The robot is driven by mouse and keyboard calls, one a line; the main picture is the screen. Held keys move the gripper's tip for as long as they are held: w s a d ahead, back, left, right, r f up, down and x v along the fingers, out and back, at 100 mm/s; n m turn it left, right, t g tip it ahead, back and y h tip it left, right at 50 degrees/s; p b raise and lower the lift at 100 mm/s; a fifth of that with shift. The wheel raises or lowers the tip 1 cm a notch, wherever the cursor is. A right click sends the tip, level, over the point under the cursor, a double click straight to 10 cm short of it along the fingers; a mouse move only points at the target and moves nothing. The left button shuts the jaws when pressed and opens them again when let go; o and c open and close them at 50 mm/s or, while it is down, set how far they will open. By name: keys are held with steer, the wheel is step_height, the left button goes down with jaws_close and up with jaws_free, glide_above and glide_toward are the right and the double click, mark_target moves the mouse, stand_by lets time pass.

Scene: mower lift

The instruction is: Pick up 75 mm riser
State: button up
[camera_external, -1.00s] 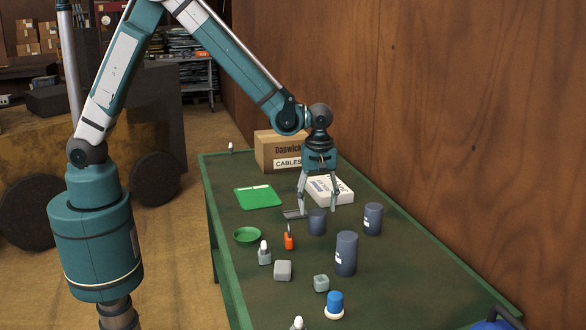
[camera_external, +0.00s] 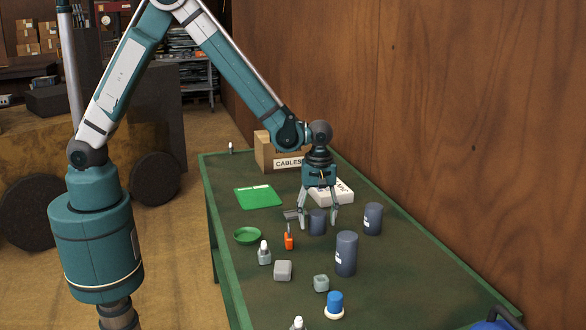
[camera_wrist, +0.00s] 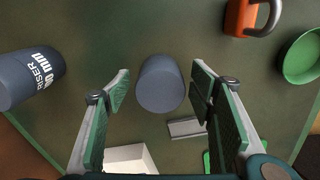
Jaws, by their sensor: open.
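A short dark blue-grey riser (camera_external: 317,222) stands upright on the green bench; its label does not show. My gripper (camera_external: 319,227) points down over it, open, with one finger on each side. In the wrist view the riser (camera_wrist: 160,84) sits between the open fingers of my gripper (camera_wrist: 160,85), with gaps on both sides. A second riser (camera_external: 373,218) stands to the right; in the wrist view this riser (camera_wrist: 28,78) has a partly readable label ending in "00 mm". A taller riser (camera_external: 346,254) stands nearer the camera.
A grey metal bracket (camera_wrist: 186,128) lies close beside the short riser. An orange padlock (camera_external: 289,241), green dish (camera_external: 247,235) and small bottle (camera_external: 264,254) stand to the left. A white box (camera_external: 332,193) and cardboard box (camera_external: 267,152) are behind. A wooden wall (camera_external: 470,130) borders the bench.

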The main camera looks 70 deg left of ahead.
mark_target(318, 212)
steer(key=shift+c, duration=0.2)
steer(key=c, duration=1.1)
steer(key=shift+o, duration=0.2)
steer(key=shift+r, duration=0.1)
steer(key=shift+r+p, duration=0.55)
steer(key=shift+r, duration=4.35)
